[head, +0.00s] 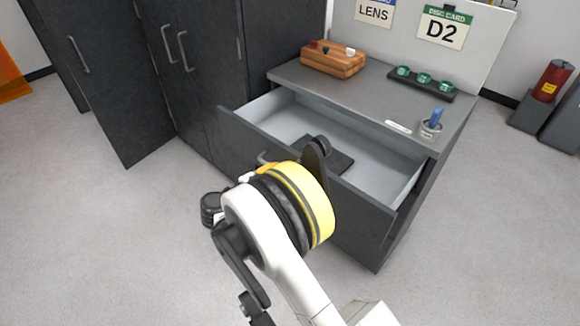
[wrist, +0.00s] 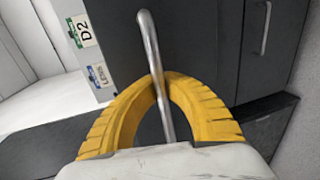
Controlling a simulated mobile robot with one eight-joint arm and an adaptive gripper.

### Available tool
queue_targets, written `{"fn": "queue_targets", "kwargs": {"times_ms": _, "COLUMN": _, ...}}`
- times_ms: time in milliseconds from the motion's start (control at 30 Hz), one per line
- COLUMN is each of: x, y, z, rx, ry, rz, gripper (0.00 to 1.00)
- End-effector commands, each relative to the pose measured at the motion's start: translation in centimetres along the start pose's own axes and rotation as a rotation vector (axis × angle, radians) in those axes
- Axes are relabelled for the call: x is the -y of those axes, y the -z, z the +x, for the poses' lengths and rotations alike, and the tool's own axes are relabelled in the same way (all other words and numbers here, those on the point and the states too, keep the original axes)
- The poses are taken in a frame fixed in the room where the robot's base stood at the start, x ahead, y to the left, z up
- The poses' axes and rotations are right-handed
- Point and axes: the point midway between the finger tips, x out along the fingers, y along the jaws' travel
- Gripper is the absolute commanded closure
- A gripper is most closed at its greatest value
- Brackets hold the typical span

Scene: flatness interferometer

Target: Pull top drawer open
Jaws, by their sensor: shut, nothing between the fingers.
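The top drawer (head: 290,171) stands pulled out from the grey cabinet, with its pale interior showing in the head view. Its metal bar handle (wrist: 149,45) shows large in the wrist view. My gripper (wrist: 158,84) has yellow ribbed fingers that form an arch, shut at the tips with nothing held. The handle crosses the picture right at the fingertips; I cannot tell if they touch.
A dark flat item (head: 338,160) lies in the drawer. On the cabinet top are a wooden block (head: 333,63), a black holder with green pieces (head: 422,84) and a cup with a blue item (head: 431,128). Dark cupboards (head: 140,90) stand at left; the floor in front is clear.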

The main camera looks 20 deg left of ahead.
Motion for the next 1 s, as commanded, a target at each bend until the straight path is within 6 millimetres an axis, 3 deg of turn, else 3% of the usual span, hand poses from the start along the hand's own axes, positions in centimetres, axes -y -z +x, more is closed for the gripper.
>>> {"fn": "queue_targets", "kwargs": {"times_ms": 167, "x": -0.3, "y": 0.0, "z": 0.0, "rx": 0.001, "ry": -0.005, "rz": -0.001, "gripper": 1.0}}
{"fn": "queue_targets", "kwargs": {"times_ms": 200, "x": -0.3, "y": 0.0, "z": 0.0, "rx": 0.001, "ry": -0.005, "rz": -0.001, "gripper": 0.95}}
{"fn": "queue_targets", "kwargs": {"times_ms": 300, "x": -0.2, "y": 0.0, "z": 0.1, "rx": 0.001, "ry": -0.004, "rz": 0.0, "gripper": 0.66}}
{"fn": "queue_targets", "kwargs": {"times_ms": 667, "x": -0.1, "y": 0.0, "z": -0.4, "rx": -0.001, "ry": -0.002, "rz": 0.0, "gripper": 0.66}}
{"fn": "queue_targets", "kwargs": {"times_ms": 767, "x": -0.1, "y": 0.0, "z": -1.6, "rx": -0.001, "ry": -0.002, "rz": 0.0, "gripper": 0.66}}
{"fn": "queue_targets", "kwargs": {"times_ms": 1000, "x": -0.1, "y": 0.1, "z": -7.0, "rx": -0.004, "ry": -0.002, "rz": -0.001, "gripper": 0.66}}
